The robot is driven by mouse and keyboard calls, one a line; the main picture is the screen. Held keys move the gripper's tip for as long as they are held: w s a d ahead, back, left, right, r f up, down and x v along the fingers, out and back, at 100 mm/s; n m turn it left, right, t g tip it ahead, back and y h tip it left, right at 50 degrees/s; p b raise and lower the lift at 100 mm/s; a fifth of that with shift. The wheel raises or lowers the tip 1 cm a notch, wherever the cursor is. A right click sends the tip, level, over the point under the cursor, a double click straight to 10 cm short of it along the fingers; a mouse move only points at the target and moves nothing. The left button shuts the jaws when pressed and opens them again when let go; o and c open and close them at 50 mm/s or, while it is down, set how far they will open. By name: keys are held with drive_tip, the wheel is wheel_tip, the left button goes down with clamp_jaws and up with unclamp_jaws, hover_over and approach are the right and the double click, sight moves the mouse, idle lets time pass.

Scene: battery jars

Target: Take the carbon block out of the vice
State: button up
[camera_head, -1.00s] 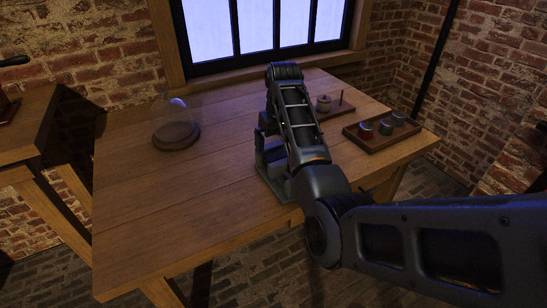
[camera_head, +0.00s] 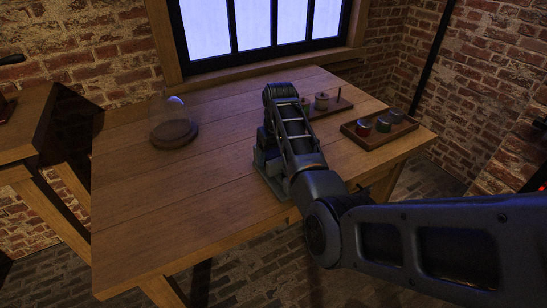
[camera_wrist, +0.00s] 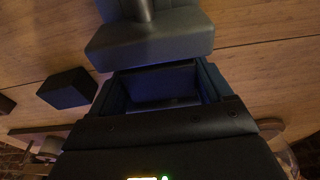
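The vice (camera_head: 268,163) stands on the table's near right part, largely hidden by my arm in the head view. In the wrist view its grey body (camera_wrist: 150,40) is just beyond my fingertips. My gripper (camera_wrist: 165,85) points down beside that body with its two fingers apart. A dark shape fills the space between the fingers; it may be the carbon block, but it is too dark to be sure or to tell contact. My gripper is hidden behind my arm in the head view. A black block (camera_wrist: 66,88) shows left of the gripper.
A glass dome on a round base (camera_head: 174,127) stands at the table's left. A peg board (camera_head: 338,106) with a round piece (camera_head: 322,101) is behind my arm. A tray (camera_head: 372,143) with several coloured jars (camera_head: 384,124) sits at the right. The table's left front is clear.

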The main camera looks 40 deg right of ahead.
drive_tip(key=c, duration=0.6)
drive_tip(key=shift+r, duration=0.1)
